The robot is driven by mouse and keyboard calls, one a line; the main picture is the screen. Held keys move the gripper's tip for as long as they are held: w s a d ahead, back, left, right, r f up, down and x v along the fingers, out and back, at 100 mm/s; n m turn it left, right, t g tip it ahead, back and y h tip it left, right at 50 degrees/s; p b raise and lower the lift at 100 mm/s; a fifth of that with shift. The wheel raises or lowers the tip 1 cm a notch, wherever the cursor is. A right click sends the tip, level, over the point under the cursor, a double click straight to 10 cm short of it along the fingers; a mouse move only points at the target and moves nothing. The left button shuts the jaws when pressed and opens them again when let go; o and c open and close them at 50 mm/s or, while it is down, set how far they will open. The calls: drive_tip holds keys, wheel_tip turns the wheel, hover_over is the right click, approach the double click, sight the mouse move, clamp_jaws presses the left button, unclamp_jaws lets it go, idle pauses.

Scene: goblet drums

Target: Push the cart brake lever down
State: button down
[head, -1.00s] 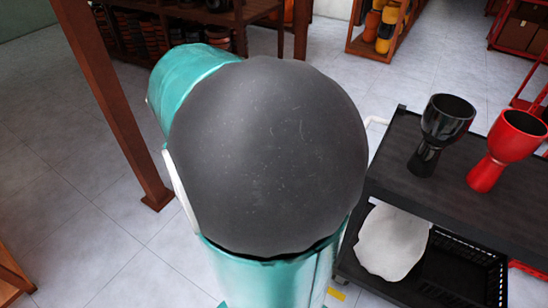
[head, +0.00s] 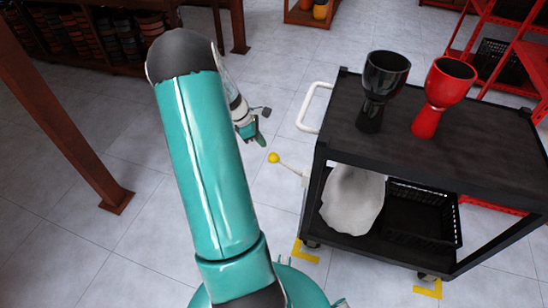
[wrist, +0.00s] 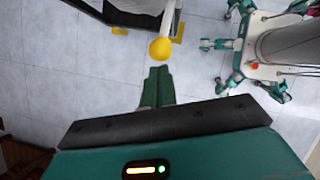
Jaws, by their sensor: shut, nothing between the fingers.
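The cart brake lever (head: 290,166) is a thin pale rod with a yellow ball knob (head: 273,157) on its end. It sticks out to the left from the side of the black cart (head: 440,130), its knob end higher in the picture. My gripper (head: 262,139) is shut and empty, just above and left of the knob in the head view. In the wrist view the shut green fingertips (wrist: 158,72) point at the yellow knob (wrist: 160,49), which shows just beyond them. A small gap shows between them in the picture; I cannot tell the height difference.
A white handle (head: 311,108) juts from the cart's left end. A black goblet drum (head: 385,75) and a red one (head: 440,90) stand on its top. A white sack (head: 352,198) and a black basket (head: 425,215) sit on its lower shelf. Yellow tape marks the floor.

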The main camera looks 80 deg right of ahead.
sight(270, 160)
drive_tip(key=x, duration=0.6)
drive_tip(key=shift+s+f, duration=0.1)
drive_tip(key=shift+f, duration=0.1)
drive_tip(key=shift+s+f, duration=0.25)
drive_tip(key=shift+w, duration=0.1)
drive_tip(key=shift+f, duration=2.2)
